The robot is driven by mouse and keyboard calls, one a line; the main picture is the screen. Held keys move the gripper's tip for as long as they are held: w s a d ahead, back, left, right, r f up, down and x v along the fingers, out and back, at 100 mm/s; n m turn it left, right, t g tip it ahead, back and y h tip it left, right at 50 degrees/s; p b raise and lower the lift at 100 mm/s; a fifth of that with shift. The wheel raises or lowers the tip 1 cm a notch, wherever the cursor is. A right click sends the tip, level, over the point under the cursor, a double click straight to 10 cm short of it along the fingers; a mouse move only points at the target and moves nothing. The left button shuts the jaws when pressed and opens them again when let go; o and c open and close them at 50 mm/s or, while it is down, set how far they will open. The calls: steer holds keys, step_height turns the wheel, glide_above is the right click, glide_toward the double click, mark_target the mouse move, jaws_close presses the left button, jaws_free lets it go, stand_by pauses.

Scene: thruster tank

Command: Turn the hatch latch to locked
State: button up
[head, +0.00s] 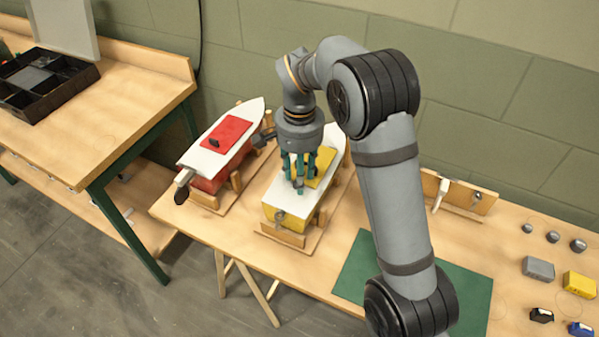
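A white boat with a yellow hull (274,217) sits in a wooden cradle at the middle of the workbench. A yellow hatch (325,166) lies on its deck, partly behind my fingers. Any latch on this hatch is hidden by them. My gripper (299,187) points down with teal fingers over the hatch. I cannot tell whether its fingertips touch the hatch or grip anything. To the left, a second white boat with a red hull (208,184) rests in its own cradle. Its red hatch (226,132) carries a small black latch (214,142).
A green mat (358,270) lies right of the yellow boat, partly behind my arm. Grey, yellow, black and blue blocks and several dark round pieces lie at the right. A wooden stand (478,203) is at the back. A black divided tray (60,82) is on the left table.

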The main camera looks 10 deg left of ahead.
step_height(320, 180, up, 12)
stand_by(0.5)
stand_by(0.3)
step_height(320, 180, down, 12)
steer(key=shift+f, duration=0.1)
stand_by(0.5)
